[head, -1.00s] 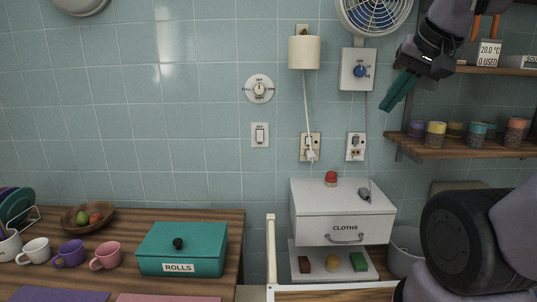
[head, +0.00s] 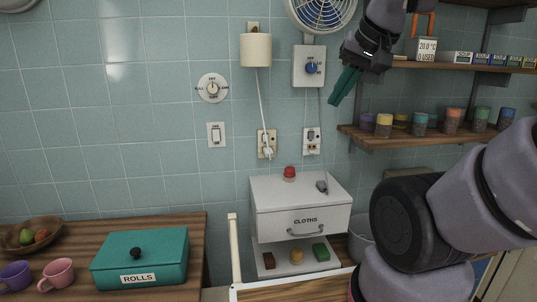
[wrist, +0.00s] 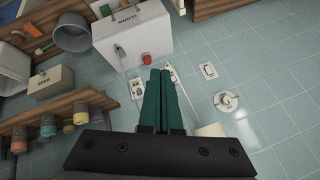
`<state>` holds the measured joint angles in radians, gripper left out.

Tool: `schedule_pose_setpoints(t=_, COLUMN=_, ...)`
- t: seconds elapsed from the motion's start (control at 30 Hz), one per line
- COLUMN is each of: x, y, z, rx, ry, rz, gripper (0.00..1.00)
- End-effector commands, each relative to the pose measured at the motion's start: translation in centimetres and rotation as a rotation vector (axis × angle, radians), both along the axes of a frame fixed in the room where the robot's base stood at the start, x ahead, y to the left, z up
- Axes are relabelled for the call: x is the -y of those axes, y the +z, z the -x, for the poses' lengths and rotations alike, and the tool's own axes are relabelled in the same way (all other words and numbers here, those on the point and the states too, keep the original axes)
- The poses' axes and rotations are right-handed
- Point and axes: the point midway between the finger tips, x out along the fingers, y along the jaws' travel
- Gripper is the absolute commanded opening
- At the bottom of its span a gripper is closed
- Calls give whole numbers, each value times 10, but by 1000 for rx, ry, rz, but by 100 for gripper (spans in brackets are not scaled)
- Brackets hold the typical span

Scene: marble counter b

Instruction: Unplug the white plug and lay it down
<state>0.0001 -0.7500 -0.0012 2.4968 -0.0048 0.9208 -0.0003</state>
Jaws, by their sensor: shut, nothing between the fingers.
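The white plug (head: 267,152) sits in the left wall outlet (head: 261,143), its white cord running up to the cream wall lamp (head: 256,50). A second outlet (head: 312,147) is to its right. My gripper (head: 334,103), with teal fingers, is shut and empty, up and to the right of both outlets and pointing down-left.
A red knob (head: 289,174) stands on the box top. A wooden shelf (head: 430,139) with several jars is close on the right. The fan (head: 322,12) and its switch box (head: 309,67) are above. A teal ROLLS box (head: 140,260) stands on the left counter.

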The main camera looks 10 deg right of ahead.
Motion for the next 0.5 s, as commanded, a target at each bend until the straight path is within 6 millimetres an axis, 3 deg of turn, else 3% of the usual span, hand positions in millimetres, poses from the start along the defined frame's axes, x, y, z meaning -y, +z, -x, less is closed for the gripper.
schedule_pose_setpoints(t=0.43, x=0, y=0, z=0, rx=0, ry=0, rz=0, gripper=0)
schedule_pose_setpoints(t=0.47, x=0, y=0, z=0, rx=0, ry=0, rz=0, gripper=4)
schedule_pose_setpoints(t=0.5, x=0, y=0, z=0, rx=1, ry=0, rz=0, gripper=19)
